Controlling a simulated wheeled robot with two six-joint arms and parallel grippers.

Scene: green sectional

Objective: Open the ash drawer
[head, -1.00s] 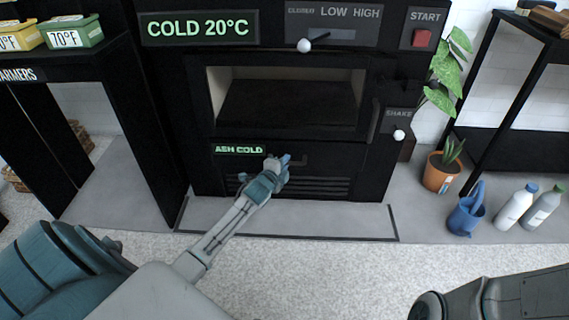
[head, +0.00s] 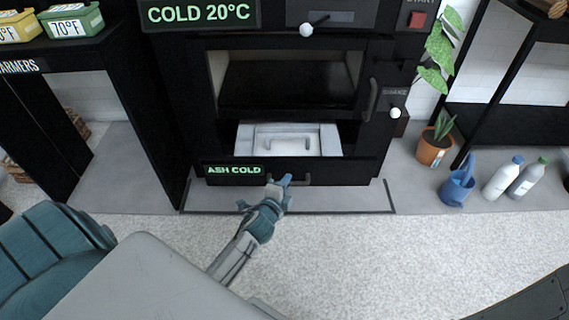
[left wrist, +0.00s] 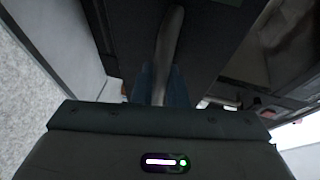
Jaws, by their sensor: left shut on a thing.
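The ash drawer (head: 222,178), with a black front and a green "ASH COLD" label, stands pulled out from the lower part of the black stove. Inside it a light grey ash pan (head: 326,139) with a small handle shows. My left gripper (head: 279,184) is shut on the drawer's handle (head: 303,180) at the middle of the front. My right gripper is out of view.
The stove's upper chamber (head: 290,82) stands above the drawer. A plant pot (head: 433,152), a blue watering can (head: 457,188) and two bottles (head: 503,178) stand on the right. A black warmer stand (head: 112,50) is on the left. The pale floor in front is clear.

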